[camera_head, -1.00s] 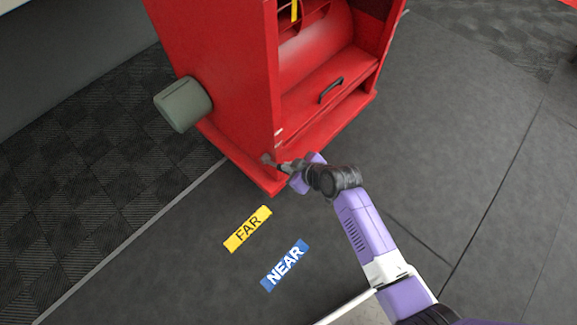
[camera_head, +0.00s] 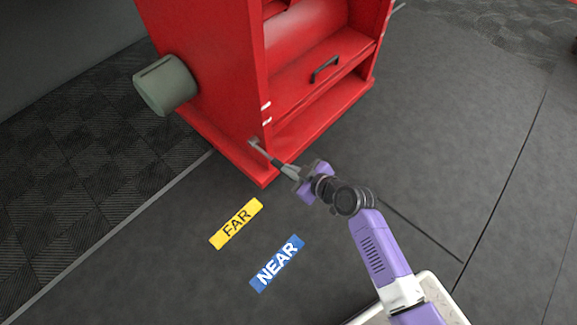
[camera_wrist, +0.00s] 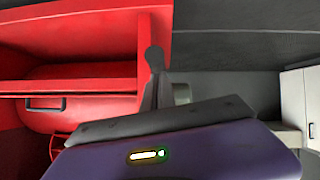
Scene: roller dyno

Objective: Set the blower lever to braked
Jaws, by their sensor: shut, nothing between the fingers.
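The red blower housing (camera_head: 205,105) stands at the upper middle of the head view. A thin grey lever with a rounded end (camera_head: 254,144) shows at its near lower corner, below two pale marks on the edge. My gripper (camera_head: 276,161) is shut and points at this lever from the lower right. I cannot tell whether they touch. In the wrist view, a dark upright shape with a round knob (camera_wrist: 154,58) stands in front of the red housing, just beyond my gripper body. Its base is hidden, and the lever's setting is unclear.
A grey-green cylinder (camera_head: 165,85) sticks out of the housing's left side. A black handle (camera_head: 325,69) is on its front panel. A yellow FAR label (camera_head: 236,223) and a blue NEAR label (camera_head: 277,263) lie on the floor. The floor at right is clear.

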